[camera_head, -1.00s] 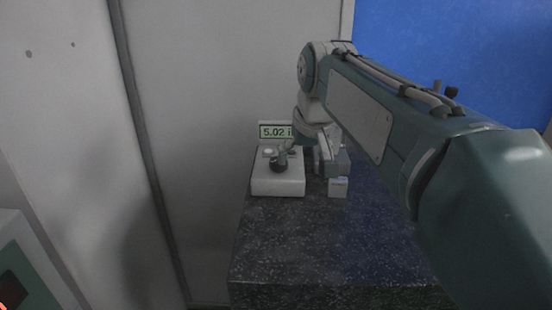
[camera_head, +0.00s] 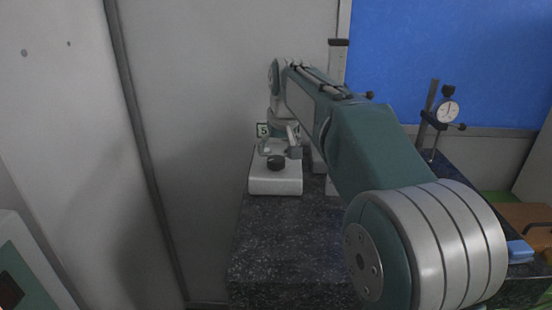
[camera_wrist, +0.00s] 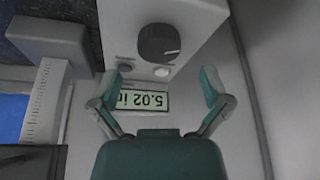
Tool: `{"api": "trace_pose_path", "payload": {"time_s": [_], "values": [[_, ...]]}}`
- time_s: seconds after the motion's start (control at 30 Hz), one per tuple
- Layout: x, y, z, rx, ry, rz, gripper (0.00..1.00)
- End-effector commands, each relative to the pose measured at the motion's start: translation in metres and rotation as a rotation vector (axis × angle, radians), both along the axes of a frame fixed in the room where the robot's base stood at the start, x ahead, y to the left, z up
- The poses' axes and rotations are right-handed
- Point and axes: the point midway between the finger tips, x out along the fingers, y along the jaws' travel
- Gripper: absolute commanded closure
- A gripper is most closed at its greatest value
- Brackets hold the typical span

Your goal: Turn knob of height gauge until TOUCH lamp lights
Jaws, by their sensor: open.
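The height gauge has a white base (camera_head: 275,183) with a black round knob (camera_head: 276,163) on top. The knob shows larger in the wrist view (camera_wrist: 158,43). The display (camera_wrist: 140,100) reads 5.02 in, upside down; in the head view the arm partly covers it. A pale round spot (camera_wrist: 162,71) and a darker one (camera_wrist: 125,67) sit beside the knob. Their labels are too small to read, and I cannot tell which is the TOUCH lamp; neither clearly glows. My gripper (camera_wrist: 160,73) is open and empty, its fingers apart from the knob, on the display side.
The gauge's scale column (camera_wrist: 46,102) stands beside the base, with a grey block (camera_wrist: 50,38) near it. A dial indicator on a stand (camera_head: 446,112) is at the right. The dark speckled slab (camera_head: 285,240) is clear in front of the base. A wall panel stands close at the left.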

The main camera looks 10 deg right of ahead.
Motion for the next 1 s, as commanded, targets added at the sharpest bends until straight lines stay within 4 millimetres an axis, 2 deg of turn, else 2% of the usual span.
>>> {"api": "trace_pose_path", "payload": {"time_s": [0.1, 0.2, 0.57, 0.6, 0.63, 0.67, 0.7, 0.77, 1.0], "values": [[0.007, 0.001, -0.019, 0.0, 0.003, 0.0, 0.03], [0.011, 0.002, -0.029, 0.0, 0.002, 0.0, 0.03], [0.014, 0.002, -0.035, 0.0, 0.0, 0.0, 0.03], [0.014, 0.002, -0.035, 0.0, 0.0, 0.0, 0.11], [0.014, 0.002, -0.035, 0.0, 0.0, 0.0, 0.25], [0.014, 0.002, -0.035, 0.0, 0.0, 0.0, 0.38], [0.014, 0.002, -0.035, 0.0, 0.0, 0.0, 0.56], [0.014, 0.002, -0.035, 0.0, 0.0, 0.0, 0.83], [0.014, 0.002, -0.036, 0.0, 0.002, 0.001, 0.85]]}}
